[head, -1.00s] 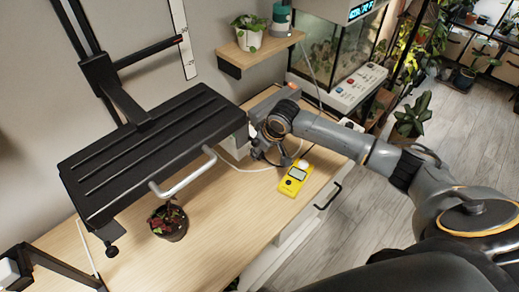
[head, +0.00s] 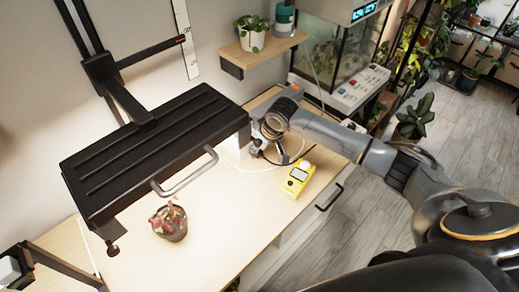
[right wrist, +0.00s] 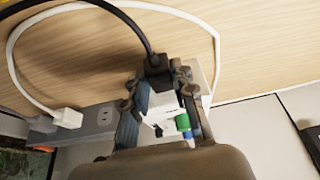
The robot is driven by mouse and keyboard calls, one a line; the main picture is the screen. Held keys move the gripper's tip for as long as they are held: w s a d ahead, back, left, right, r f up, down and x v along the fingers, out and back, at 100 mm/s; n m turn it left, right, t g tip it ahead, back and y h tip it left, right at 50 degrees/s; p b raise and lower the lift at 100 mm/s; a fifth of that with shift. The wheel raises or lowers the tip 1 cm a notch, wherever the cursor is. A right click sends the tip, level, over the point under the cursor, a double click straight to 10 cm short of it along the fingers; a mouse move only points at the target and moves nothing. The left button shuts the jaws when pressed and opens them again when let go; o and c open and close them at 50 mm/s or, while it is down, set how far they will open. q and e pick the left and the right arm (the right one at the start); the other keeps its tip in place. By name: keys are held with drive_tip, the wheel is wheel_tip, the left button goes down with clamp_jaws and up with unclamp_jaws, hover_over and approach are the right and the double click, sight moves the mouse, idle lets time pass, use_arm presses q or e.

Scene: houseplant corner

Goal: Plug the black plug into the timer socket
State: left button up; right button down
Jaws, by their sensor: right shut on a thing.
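My right gripper (right wrist: 158,85) is shut on the black plug (right wrist: 154,64), with a black cable running up from it in the right wrist view. The timer (right wrist: 168,118) is a white body with a green part, between and behind the fingers. The plug is up against the timer's side; the fingers hide the contact, so I cannot tell how deep it sits. In the head view my right gripper (head: 264,143) is over the back of the table, beside the lamp, and hides the plug. My left gripper is in neither view.
A black lamp panel (head: 150,150) with a grey handle hangs over a potted red plant (head: 169,221). A yellow meter (head: 298,179) lies on the wooden table. A grey power strip (right wrist: 98,122) with a white plug (right wrist: 67,118) lies beside the timer.

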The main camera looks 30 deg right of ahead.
drive_tip(key=c, duration=1)
unclamp_jaws()
drive_tip(key=v, duration=1.2)
drive_tip(key=shift+d, duration=0.1)
